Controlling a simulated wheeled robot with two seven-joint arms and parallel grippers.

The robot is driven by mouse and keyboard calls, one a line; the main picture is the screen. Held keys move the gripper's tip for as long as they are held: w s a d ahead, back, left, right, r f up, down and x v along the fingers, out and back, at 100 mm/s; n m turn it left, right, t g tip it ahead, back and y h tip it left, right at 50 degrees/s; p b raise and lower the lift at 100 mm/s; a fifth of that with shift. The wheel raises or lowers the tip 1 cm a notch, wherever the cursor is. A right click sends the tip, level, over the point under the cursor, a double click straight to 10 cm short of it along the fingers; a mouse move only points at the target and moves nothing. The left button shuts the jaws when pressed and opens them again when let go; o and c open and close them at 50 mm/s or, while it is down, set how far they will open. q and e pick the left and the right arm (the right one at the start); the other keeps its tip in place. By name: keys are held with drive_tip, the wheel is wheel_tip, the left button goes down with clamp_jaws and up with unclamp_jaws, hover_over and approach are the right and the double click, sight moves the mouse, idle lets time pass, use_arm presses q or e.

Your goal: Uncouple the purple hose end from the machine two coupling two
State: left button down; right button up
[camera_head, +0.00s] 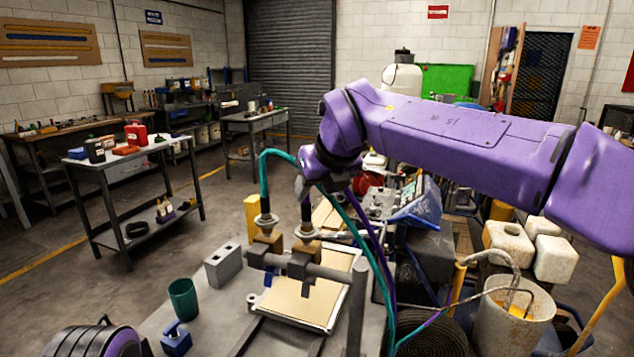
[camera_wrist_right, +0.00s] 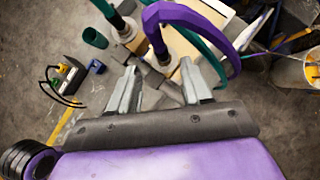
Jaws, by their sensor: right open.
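The machine's pipe (camera_head: 325,272) carries two upright brass-coloured couplings. A teal hose (camera_head: 264,185) ends in the left coupling (camera_head: 266,240). The purple hose end (camera_head: 306,208) stands upright in the right coupling (camera_head: 305,250). In the right wrist view the purple hose (camera_wrist_right: 190,15) arches over, its end (camera_wrist_right: 157,45) down at the coupling just beyond my fingertips. My right gripper (camera_wrist_right: 159,64) is open and empty, its fingers to either side of that line. In the head view my right gripper (camera_head: 303,186) is above the couplings, partly hidden by my wrist. My left gripper is out of view.
The teal hose runs close beside the purple one. A green cup (camera_head: 183,300), a grey block (camera_head: 223,266) and a blue item (camera_head: 176,338) sit left of the couplings. A bucket (camera_head: 514,318) and white jugs (camera_head: 510,243) stand at right. Open floor lies at left.

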sight(309, 207)
drive_tip(key=x, duration=0.6)
drive_tip(key=shift+w+d+f+p, duration=0.15)
drive_tip(key=shift+d+f+p, duration=0.1)
drive_tip(key=shift+f+p, duration=0.2)
drive_tip(key=shift+f, duration=0.15)
drive_tip(key=shift+s+a, duration=0.15)
drive_tip(key=shift+s, duration=0.3)
drive_tip(key=shift+w, duration=0.35)
drive_tip(key=shift+s, duration=0.3)
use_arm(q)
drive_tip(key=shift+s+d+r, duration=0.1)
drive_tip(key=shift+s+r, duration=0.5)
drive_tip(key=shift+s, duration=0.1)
use_arm(e)
drive_tip(key=shift+w, duration=0.1)
clamp_jaws()
